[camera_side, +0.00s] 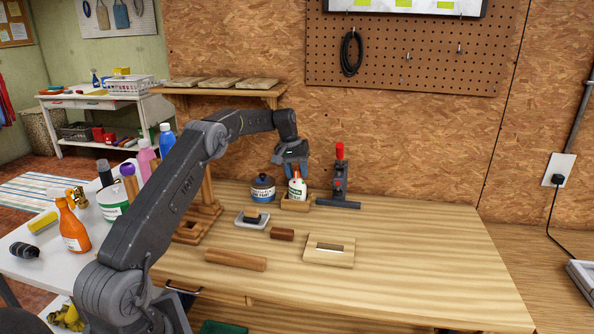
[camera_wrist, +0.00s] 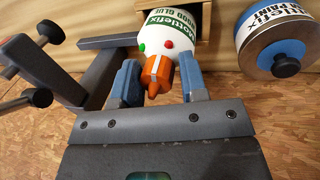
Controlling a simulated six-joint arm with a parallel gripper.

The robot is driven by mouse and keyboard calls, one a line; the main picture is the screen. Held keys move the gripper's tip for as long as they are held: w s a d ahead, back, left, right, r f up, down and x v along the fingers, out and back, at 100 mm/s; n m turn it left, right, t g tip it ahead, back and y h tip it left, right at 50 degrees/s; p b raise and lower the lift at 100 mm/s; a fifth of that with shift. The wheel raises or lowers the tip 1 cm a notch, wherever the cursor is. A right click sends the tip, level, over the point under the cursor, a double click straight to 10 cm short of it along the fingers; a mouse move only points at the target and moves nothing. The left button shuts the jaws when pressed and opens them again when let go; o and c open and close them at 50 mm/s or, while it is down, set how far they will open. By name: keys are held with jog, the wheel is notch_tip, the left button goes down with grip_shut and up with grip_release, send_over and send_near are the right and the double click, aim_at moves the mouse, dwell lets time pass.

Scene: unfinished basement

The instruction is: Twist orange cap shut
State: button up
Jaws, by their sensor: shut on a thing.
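A white glue bottle (camera_side: 297,188) with a green label stands upright in a small wooden holder (camera_side: 295,204) near the back of the workbench. In the wrist view the bottle (camera_wrist: 160,22) shows its label and red and green dots. Its orange cap (camera_wrist: 157,71) is on the bottle's neck and points toward the camera. My gripper (camera_side: 292,163) is above the bottle, pointing down. In the wrist view its blue fingers (camera_wrist: 158,80) are on both sides of the cap, shut on it. In the side view the gripper mostly hides the cap.
A blue and white can (camera_side: 263,188) stands close left of the bottle, and a dark clamp with a red top (camera_side: 340,175) close right. A small tray (camera_side: 252,219), wooden blocks and a wooden plate (camera_side: 329,251) lie in front. The bench's right side is clear.

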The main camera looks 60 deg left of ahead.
jog(key=shift+w+d+f+m, duration=0.1)
jog(key=shift+d+f+m, duration=0.1)
jog(key=shift+m, duration=0.4)
jog(key=shift+d+f+m, duration=0.1)
jog(key=shift+f+m, duration=0.05)
jog(key=shift+m, duration=0.45)
jog(key=shift+m+g+h, duration=0.3)
jog(key=o, duration=0.6)
jog(key=shift+a, duration=0.1)
jog(key=shift+a+r, duration=0.1)
jog(key=shift+r, duration=0.1)
